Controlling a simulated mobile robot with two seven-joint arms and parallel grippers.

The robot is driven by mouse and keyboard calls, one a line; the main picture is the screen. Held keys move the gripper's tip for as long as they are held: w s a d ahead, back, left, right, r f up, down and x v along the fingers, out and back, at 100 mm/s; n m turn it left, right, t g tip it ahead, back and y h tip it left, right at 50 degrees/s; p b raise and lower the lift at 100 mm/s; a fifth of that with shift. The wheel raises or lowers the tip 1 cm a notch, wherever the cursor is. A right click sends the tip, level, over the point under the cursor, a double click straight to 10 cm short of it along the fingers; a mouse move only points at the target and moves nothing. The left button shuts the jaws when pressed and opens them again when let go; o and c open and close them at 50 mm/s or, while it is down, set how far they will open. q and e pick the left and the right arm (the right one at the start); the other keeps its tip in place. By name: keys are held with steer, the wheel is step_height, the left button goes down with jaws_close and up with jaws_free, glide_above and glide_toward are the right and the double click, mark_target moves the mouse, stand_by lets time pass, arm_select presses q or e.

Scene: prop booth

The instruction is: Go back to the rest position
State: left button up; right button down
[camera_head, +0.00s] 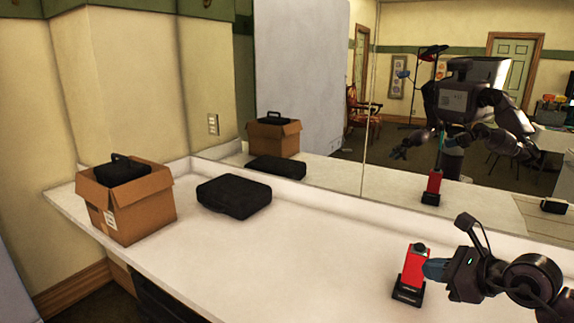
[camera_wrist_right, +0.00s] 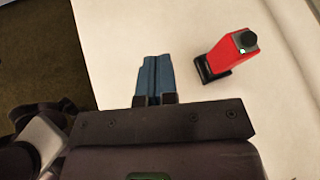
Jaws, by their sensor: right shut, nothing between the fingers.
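My right gripper (camera_head: 436,269) is at the right of the head view, above the white counter. Its blue fingers are shut with nothing between them, as the right wrist view (camera_wrist_right: 153,76) also shows. A red device with a black knob and a black base (camera_head: 413,270) stands upright on the counter beside the fingertips. In the right wrist view the red device (camera_wrist_right: 232,50) is to the right of the fingers, with a gap between. My left gripper is not in view as itself.
A cardboard box (camera_head: 141,217) with a black case (camera_head: 120,171) in it stands at the counter's left end. Another black case (camera_head: 234,196) lies to its right. A wall mirror (camera_head: 340,170) behind the counter reflects me and the room. The counter's middle (camera_head: 290,255) is clear.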

steer(key=s+a+r+m+t+y, duration=0.35)
steer(key=s+m+t, duration=0.3)
steer(key=m, duration=0.35)
steer(key=s+d+f+m+g+h, duration=0.1)
steer(key=s+d+f+m+h, duration=0.45)
steer(key=m+h, duration=0.6)
steer(key=s+d+f+m+h, duration=0.4)
steer(key=f+m+h, duration=0.2)
steer(key=m, duration=1)
steer(key=s+a+f+m+g+y, duration=0.35)
steer(key=s+f+g, duration=0.25)
steer(key=s, duration=0.4)
steer(key=s+a+f+m+g+y, duration=0.2)
steer(key=s+a+f+m+g, duration=0.25)
steer(key=s+f+g, duration=0.4)
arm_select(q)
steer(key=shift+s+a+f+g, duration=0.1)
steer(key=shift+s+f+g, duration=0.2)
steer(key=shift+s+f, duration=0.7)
arm_select(e)
steer(key=w+f+t, duration=0.7)
steer(key=t, duration=0.3)
steer(key=shift+w+d+y, duration=0.15)
steer(key=shift+d+y, duration=0.1)
steer(key=shift+y, duration=0.2)
